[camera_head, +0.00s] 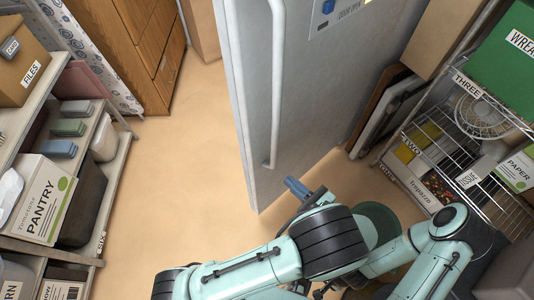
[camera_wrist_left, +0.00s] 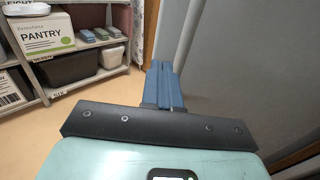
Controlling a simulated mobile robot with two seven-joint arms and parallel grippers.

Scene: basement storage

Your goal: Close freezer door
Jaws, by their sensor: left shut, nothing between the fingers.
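The freezer door (camera_head: 320,110) is a tall light-grey panel in the middle of the head view, with a long vertical handle (camera_head: 276,90) near its left edge. A small panel with a blue part (camera_head: 328,7) at the top seems to read "DOOR OPEN". My left gripper (camera_head: 292,186) is near the door's lower end, with its blue fingers together and empty. In the left wrist view the shut fingers (camera_wrist_left: 164,85) point forward beside a grey surface (camera_wrist_left: 240,65), likely the door. I cannot tell whether they touch it. My right gripper does not show.
A shelf on the left holds a pantry box (camera_head: 42,200), bins and a files box (camera_head: 22,70). A wire rack (camera_head: 465,92) with boxes stands on the right. A wooden cabinet (camera_head: 128,45) is behind. The floor (camera_head: 180,160) between shelf and door is clear.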

